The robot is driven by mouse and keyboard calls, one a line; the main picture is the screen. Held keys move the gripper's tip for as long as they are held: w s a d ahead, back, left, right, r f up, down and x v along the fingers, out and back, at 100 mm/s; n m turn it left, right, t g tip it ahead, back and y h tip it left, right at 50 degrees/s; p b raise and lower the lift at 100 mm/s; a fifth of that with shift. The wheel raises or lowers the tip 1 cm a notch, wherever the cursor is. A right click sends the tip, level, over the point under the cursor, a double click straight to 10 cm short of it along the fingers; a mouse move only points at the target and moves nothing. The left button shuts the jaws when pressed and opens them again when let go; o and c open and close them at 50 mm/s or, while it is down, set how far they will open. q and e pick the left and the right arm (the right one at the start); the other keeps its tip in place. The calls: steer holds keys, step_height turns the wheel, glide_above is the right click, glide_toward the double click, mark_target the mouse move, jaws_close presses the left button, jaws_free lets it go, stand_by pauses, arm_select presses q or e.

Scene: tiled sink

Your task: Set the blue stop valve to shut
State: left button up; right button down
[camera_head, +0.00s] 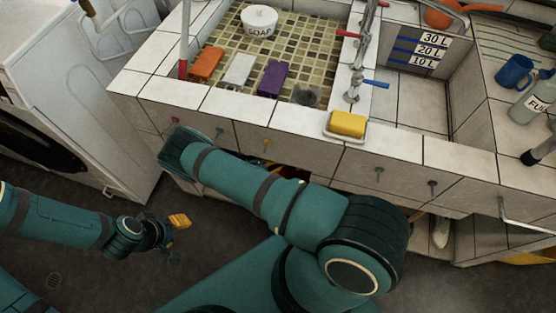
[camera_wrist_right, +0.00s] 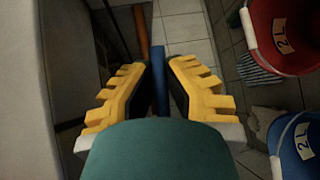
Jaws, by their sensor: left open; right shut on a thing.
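In the right wrist view a narrow blue bar, the blue stop valve's handle as far as I can tell (camera_wrist_right: 160,72), stands upright in the picture between the two yellow-backed fingers. My right gripper (camera_wrist_right: 159,82) is shut on it. In the head view my right arm reaches left across the sink front, and its gripper and the valve are hidden there. My left gripper (camera_head: 180,221), with yellow fingers, is open and empty over the dark floor at left, well away from the sink.
An orange-brown bar (camera_wrist_right: 142,32) is just left of the blue one. A red bucket (camera_wrist_right: 284,38) and a blue bucket (camera_wrist_right: 297,150) stand at right. The tiled sink front (camera_head: 300,150) carries small coloured knobs. A white machine (camera_head: 85,90) stands left.

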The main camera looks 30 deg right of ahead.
steer(key=m+y+p, duration=0.1)
steer(key=f+m+t+y+p, duration=0.1)
steer(key=shift+w+f+y+p, duration=0.2)
steer(key=shift+y+p, duration=0.1)
steer(key=shift+y, duration=0.1)
steer(key=shift+w+a+f+m+t+y+p, duration=0.15)
steer(key=shift+f+m+t+y+p, duration=0.25)
steer(key=shift+m+t+y+p, duration=0.15)
steer(key=c, duration=1)
jaws_free()
steer(key=shift+f, duration=0.1)
steer(key=v, duration=1.2)
